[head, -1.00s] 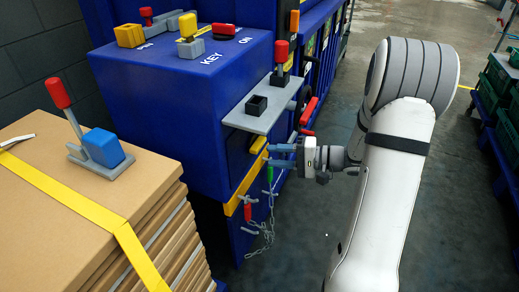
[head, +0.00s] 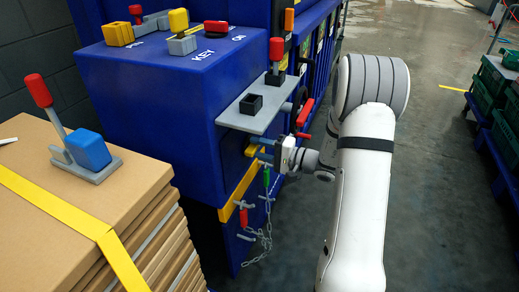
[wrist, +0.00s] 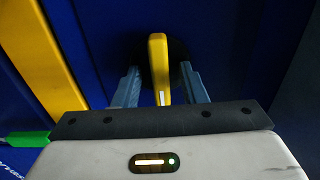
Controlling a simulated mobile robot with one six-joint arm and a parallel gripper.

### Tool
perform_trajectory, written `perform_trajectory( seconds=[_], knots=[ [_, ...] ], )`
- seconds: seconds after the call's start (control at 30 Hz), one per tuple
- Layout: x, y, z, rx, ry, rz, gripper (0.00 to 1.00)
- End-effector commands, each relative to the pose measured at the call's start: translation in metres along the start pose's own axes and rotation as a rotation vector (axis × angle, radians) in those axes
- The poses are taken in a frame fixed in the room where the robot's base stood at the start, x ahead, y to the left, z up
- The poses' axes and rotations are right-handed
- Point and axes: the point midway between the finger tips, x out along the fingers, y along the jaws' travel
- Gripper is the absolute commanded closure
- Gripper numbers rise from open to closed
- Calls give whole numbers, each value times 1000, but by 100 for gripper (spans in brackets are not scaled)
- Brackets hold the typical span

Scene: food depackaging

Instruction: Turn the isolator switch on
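The isolator switch shows in the wrist view as a yellow handle (wrist: 158,62) on a dark round base on the blue cabinet face. It points roughly upright in that picture. In the head view the yellow handle (head: 252,150) is small, below the grey shelf and partly behind my fingers. My gripper (head: 263,149) is open, with its two blue-grey fingers reaching to the cabinet. In the wrist view one finger is on each side of the handle, with a visible gap on both sides. Contact with the handle does not show.
A grey shelf (head: 239,119) juts out just above my gripper. A yellow bar (head: 238,190) with red and green tags and a hanging chain (head: 259,235) lies below. Cardboard stacks (head: 85,205) stand at left. The floor at right is clear up to the green crates (head: 495,83).

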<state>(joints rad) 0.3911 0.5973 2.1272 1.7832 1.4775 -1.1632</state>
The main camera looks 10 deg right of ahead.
Motion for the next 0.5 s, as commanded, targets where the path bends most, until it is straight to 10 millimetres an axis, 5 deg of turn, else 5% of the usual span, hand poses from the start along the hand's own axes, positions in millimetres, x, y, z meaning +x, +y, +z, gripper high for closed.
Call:
perform_trajectory(
  seconds=[0.17, 0.5],
  knots=[
    [0, 0, 0, 0, 1, 0, 63],
    [-1, 0, 0, 0, 1, 0, 91]
  ],
)
